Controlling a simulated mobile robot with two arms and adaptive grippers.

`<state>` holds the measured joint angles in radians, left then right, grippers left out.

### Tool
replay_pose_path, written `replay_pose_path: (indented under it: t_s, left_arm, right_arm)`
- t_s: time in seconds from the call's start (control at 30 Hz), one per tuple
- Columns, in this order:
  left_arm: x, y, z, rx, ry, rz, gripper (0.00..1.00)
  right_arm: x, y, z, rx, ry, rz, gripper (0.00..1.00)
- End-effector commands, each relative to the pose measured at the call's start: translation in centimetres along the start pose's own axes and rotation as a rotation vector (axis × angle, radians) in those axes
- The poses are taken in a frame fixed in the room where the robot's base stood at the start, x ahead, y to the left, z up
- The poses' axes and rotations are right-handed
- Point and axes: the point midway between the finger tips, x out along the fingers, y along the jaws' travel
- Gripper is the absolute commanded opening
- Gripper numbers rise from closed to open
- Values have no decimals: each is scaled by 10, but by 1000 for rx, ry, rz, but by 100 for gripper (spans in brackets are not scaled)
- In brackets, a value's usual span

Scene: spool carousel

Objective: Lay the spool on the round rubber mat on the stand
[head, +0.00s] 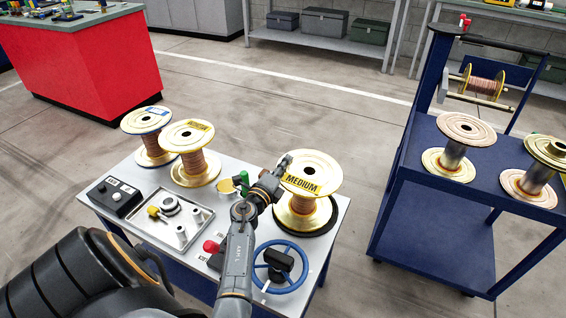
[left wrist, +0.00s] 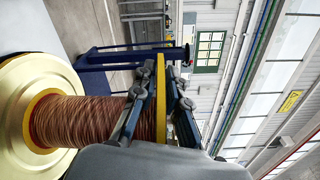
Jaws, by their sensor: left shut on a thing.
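The spool (head: 313,170), with gold flanges, copper wire and a yellow MEDIUM label, is upright at the right end of the stand (head: 341,206). The round rubber mat (head: 326,231) shows as a dark rim under its lower flange; I cannot tell whether they touch. My left gripper (head: 281,174) is shut on the left edge of the spool's upper flange. In the left wrist view, the two fingers (left wrist: 158,107) pinch the yellow flange edge, with the spool's copper winding (left wrist: 85,125) beside them. My right gripper is not in view.
Two other spools (head: 187,150) (head: 146,132) stand at the stand's back left. A blue handwheel (head: 281,283), a control box (head: 115,197) and a metal tray (head: 178,246) occupy its front. A blue cart (head: 478,192) with more spools stands to the right, across open floor.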

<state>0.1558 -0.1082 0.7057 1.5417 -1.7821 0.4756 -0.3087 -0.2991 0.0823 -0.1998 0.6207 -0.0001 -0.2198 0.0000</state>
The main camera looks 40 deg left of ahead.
Motion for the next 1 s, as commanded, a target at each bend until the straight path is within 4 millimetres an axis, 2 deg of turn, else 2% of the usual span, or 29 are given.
replay_pose_path:
  t_s: [0.2, 0.23, 0.37, 0.73, 1.0]
  left_arm:
    - [0, 2, -2, 9, 5, 4, 0]
    - [0, 2, -1, 9, 4, 4, 15]
    - [0, 1, -1, 9, 3, 3, 39]
    - [-6, 6, -1, 11, 4, 12, 39]
    - [-47, 4, -1, 10, 2, 9, 39]
  right_arm:
    - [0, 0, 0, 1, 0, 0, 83]
    - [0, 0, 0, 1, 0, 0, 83]
    - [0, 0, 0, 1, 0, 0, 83]
    - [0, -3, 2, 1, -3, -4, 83]
    - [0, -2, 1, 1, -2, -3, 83]
